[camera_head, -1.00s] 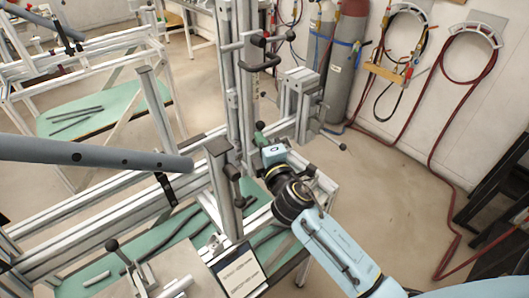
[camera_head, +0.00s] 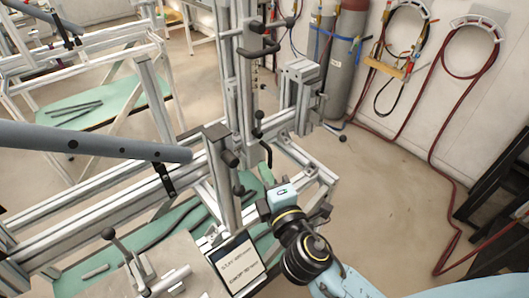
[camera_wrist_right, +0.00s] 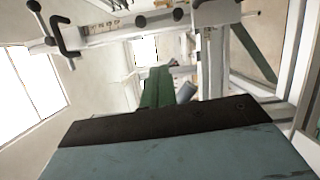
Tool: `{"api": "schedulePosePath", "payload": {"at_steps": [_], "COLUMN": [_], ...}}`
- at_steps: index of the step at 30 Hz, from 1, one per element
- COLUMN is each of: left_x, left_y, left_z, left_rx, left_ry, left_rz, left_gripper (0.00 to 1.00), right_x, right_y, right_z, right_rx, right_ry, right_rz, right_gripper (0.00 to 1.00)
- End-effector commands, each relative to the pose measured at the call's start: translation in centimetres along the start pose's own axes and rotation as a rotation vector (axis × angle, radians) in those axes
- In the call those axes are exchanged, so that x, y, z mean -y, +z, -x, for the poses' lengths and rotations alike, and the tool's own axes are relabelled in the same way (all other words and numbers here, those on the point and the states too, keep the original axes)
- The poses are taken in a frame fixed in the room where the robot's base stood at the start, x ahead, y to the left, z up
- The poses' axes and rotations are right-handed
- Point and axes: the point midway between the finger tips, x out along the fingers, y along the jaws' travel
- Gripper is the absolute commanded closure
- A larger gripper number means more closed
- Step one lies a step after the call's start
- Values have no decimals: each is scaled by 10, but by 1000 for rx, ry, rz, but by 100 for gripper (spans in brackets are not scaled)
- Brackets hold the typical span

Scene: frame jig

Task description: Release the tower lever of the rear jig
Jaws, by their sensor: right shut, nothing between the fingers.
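The jig's tower (camera_head: 229,75) is an upright aluminium profile. Low on it, a small lever with black knobs (camera_head: 258,117) stands just above my right gripper. Higher up is a black bar handle (camera_head: 258,52). My right gripper (camera_head: 266,150) has narrow green fingers, shut and empty, pointing up and away beside the tower. The tips appear close below the small lever; I cannot tell whether they touch. In the right wrist view the green fingers (camera_wrist_right: 158,88) point away, with a black handle (camera_wrist_right: 62,35) at upper left. My left gripper is not in view.
A grey tube (camera_head: 90,142) crosses the left side above the jig rails. A knobbed lever (camera_head: 122,245) and a sign (camera_head: 238,265) are at the front. Gas cylinders (camera_head: 345,65) and hose reels stand at the back.

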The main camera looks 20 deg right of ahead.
Motion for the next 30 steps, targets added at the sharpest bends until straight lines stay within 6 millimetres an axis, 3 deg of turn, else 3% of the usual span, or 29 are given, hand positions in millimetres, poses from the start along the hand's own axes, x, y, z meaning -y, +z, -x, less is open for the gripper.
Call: {"api": "schedulePosePath", "payload": {"at_steps": [6, 10, 24, 30], "left_x": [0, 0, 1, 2], "left_y": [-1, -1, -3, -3], "left_z": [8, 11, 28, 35], "left_rx": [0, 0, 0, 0], "left_ry": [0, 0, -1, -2], "left_rz": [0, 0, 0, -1], "left_gripper": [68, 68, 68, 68], "right_x": [0, -1, -4, -4], "right_y": [2, 2, 5, 25], "right_z": [-1, -13, -105, -122], "right_rx": [5, 8, 9, 8], "right_ry": [25, 27, 26, 25], "right_rz": [49, 47, 50, 49], "right_gripper": [100, 100, 100, 100]}}
